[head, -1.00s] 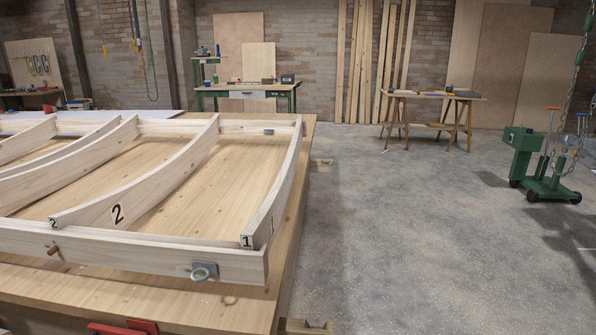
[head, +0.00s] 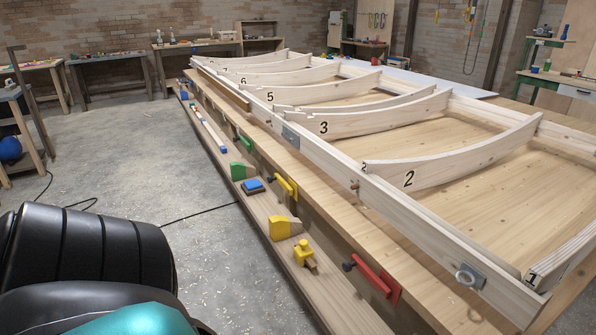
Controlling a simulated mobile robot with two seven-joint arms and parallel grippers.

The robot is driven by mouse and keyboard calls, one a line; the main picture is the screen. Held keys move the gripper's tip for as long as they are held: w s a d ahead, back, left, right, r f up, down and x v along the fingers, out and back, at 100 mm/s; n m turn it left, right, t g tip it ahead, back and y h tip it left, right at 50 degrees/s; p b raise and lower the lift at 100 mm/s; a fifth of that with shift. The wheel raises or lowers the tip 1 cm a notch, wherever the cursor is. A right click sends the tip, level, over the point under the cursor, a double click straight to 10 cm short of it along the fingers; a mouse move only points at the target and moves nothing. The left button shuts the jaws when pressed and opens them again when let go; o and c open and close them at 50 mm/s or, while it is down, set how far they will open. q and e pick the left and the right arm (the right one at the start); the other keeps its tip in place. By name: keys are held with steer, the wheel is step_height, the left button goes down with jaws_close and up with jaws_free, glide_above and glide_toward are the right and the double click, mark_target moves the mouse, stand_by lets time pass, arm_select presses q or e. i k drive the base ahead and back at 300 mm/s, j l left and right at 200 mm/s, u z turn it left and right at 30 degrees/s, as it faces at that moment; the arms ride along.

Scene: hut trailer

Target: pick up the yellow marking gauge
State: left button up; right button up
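What looks like the yellow marking gauge (head: 304,253) stands on a low wooden ledge (head: 285,270) along the near side of the long workbench. It is a small yellow block with a knob on top and a brown wooden part below. Neither of my grippers is in view. A black and teal part of my own arm fills the lower left and is well apart from the gauge.
A blue block (head: 253,186) and a green-ended piece (head: 240,171) lie farther along. A ribbed wooden frame (head: 400,185) covers the bench. Floor left is mostly clear, with a cable.

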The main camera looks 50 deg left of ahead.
mark_target(303, 255)
steer(key=u, duration=1.7)
